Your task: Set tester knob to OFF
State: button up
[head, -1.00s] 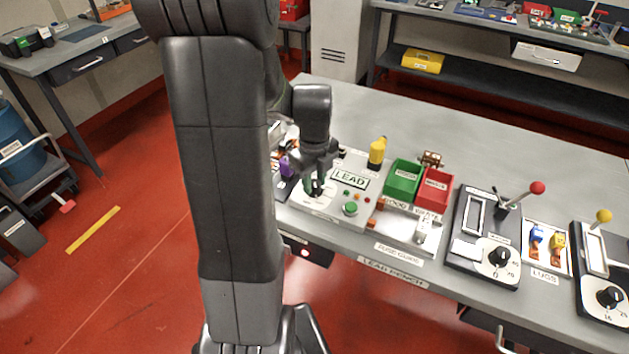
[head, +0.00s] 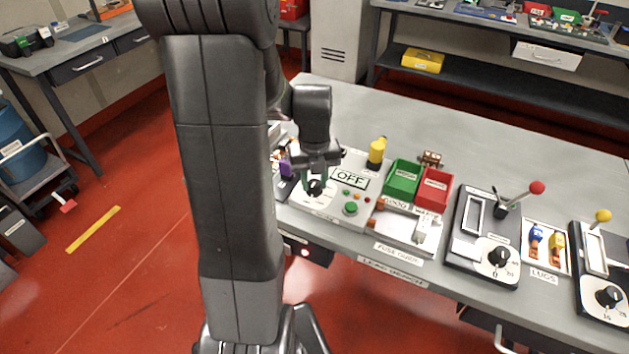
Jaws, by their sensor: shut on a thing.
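The tester (head: 330,206) is a pale panel on the bench, to the right of my arm. Its display (head: 350,178) reads OFF. The black tester knob (head: 315,187) sits on a white dial at the panel's left part. My gripper (head: 315,178) points down over the knob and is shut on it. The fingers partly cover the knob, and its pointer and dial marks are too small to read. A green button (head: 351,208) and small coloured lights sit to the knob's right.
A yellow-topped part (head: 376,152) stands behind the tester. Green (head: 403,178) and red (head: 434,189) bins stand to its right. Two black devices (head: 483,238) with knobs and ball-topped levers stand farther right. The bench's back part is clear.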

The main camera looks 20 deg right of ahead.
jog(key=shift+m, duration=0.3)
jog(key=shift+r+p, duration=0.3)
jog(key=shift+p, duration=1.55)
jog(key=p, duration=0.7)
jog(key=shift+w+m, duration=0.1)
jog(key=shift+m, duration=0.3)
jog(key=shift+f+p, duration=0.25)
jog(key=shift+p, duration=0.15)
jog(key=o, duration=0.8)
